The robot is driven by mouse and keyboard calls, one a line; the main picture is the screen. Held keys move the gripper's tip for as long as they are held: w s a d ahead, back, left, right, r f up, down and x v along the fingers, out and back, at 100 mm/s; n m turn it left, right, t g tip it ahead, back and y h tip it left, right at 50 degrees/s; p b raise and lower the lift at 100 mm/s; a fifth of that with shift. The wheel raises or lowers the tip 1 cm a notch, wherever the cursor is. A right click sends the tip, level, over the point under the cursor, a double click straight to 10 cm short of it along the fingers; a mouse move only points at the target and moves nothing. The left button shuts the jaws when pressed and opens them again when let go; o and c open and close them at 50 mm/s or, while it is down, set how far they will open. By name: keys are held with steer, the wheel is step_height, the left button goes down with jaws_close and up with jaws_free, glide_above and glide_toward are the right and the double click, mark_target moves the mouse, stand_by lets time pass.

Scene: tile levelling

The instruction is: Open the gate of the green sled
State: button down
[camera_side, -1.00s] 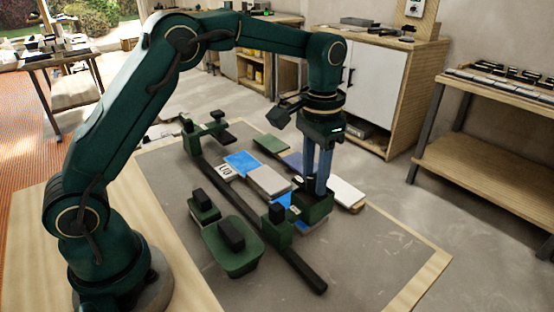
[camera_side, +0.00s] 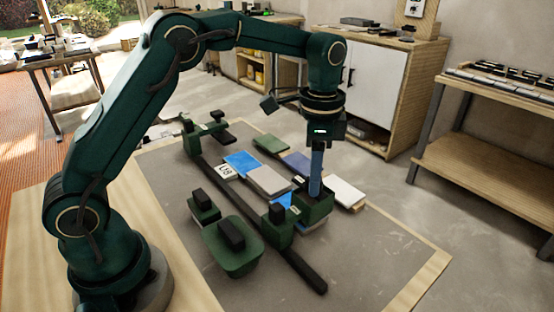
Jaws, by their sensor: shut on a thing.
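The green sled (camera_side: 319,211) is a small box-shaped body beside the dark rail, joined to a green block (camera_side: 279,226) that sits on the rail. My gripper (camera_side: 315,194) points straight down with its blue fingers at the top of the sled. It is shut on a part there that I take to be the gate's grip. The fingers line up edge-on, so one hides the other, and the grip between them is hidden. How far the gate is open cannot be seen.
The dark rail (camera_side: 240,190) runs diagonally across the grey floor panel (camera_side: 370,270). Blue, grey and white tiles (camera_side: 268,181) lie behind it. Two green tools with black handles (camera_side: 233,250) stand in front. A second green block (camera_side: 214,128) sits near the rail's far end.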

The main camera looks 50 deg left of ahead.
steer(key=shift+w+r, duration=0.1)
stand_by(0.3)
steer(key=c, duration=0.5)
jaws_free()
steer(key=shift+r, duration=2.5)
